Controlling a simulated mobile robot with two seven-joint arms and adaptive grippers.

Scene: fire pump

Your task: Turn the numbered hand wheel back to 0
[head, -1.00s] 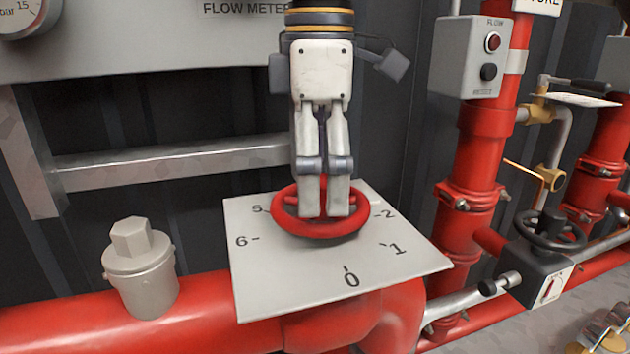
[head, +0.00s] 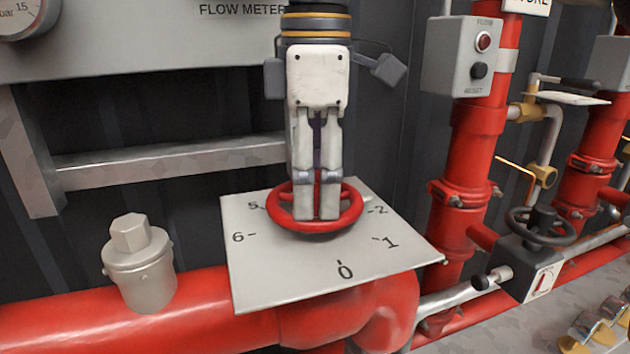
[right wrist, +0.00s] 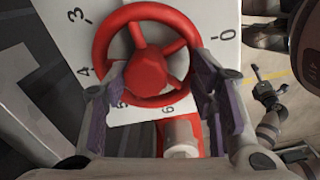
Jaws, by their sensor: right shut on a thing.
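The red hand wheel (head: 316,227) sits over a pale square plate (head: 265,285) with numbers round it. In the head view, 0 is at the front, 1 and 2 at the right, 5 and 6 at the left. My right gripper (head: 317,212) reaches down from above and is shut on the wheel. In the right wrist view, the wheel's hub and spokes (right wrist: 150,70) show ahead of its two fingers. I see no clear pointer, so I cannot tell which number the wheel stands at. A small, dark gripper-like shape (right wrist: 267,92) at the right of the wrist view may be my left gripper.
A red pipe (head: 215,300) with a grey capped fitting (head: 140,262) runs left of the plate. At the right stand a red upright pipe (head: 475,150), a grey button box (head: 466,58) and a black hand wheel (head: 541,232). A grey rail (head: 170,158) crosses behind.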

